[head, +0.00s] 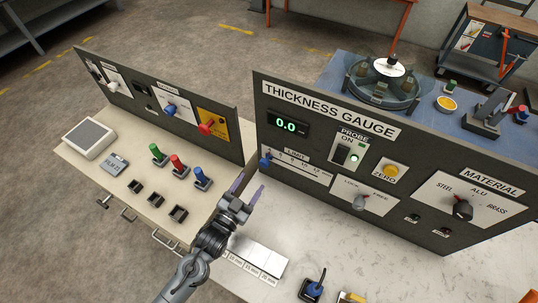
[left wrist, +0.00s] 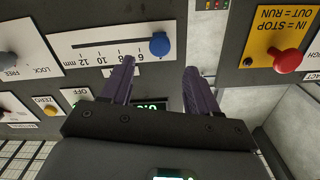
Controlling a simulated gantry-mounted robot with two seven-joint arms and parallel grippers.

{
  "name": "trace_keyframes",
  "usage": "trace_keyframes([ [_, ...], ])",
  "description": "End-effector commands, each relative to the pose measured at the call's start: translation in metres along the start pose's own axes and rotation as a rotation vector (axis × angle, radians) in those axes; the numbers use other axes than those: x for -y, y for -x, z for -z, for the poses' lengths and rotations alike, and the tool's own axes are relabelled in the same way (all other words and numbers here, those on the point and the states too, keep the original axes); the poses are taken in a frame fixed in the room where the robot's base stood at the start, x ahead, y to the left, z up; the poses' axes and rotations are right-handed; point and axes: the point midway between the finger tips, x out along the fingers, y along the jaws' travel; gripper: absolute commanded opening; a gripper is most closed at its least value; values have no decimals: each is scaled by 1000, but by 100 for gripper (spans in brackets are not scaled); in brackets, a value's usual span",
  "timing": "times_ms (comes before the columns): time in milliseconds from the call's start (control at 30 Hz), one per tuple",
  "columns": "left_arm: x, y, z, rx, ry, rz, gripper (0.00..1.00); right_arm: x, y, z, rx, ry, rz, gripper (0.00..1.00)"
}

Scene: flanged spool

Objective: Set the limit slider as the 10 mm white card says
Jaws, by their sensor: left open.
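The limit slider's blue knob (head: 265,160) sits at the left end of its scale on the thickness gauge panel. In the left wrist view the knob (left wrist: 159,44) shows upside down, by the 6 end of a scale marked 6, 8, 10, 12 mm. My left gripper (head: 247,188) is open and empty in front of the panel, below the slider. In the left wrist view its fingertips (left wrist: 159,67) lie either side of the knob's line, apparently not touching it. White cards (head: 258,257) with small mm labels lie on the bench below; their other writing is unreadable. My right gripper is out of view.
The gauge display (head: 288,124) reads 0.0. The probe switch (head: 343,154), yellow zero button (head: 391,171), lock lever (head: 359,202) and material knob (head: 462,209) are right of the slider. A second panel with a red stop button (head: 207,127) stands to the left.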

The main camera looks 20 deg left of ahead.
Motion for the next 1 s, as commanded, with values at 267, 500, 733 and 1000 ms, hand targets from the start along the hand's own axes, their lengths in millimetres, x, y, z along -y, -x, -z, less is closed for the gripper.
trace_keyframes([
  [267, 0, -40, 2, -3, 1, 0, 60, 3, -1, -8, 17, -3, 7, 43],
  [500, 0, -77, 1, -1, 1, 0, 60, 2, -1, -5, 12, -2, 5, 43],
  [733, 0, -97, 0, 1, 1, 0, 60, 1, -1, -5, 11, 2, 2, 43],
  [1000, 0, -101, 0, 0, 1, 0, 60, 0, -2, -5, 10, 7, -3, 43],
])
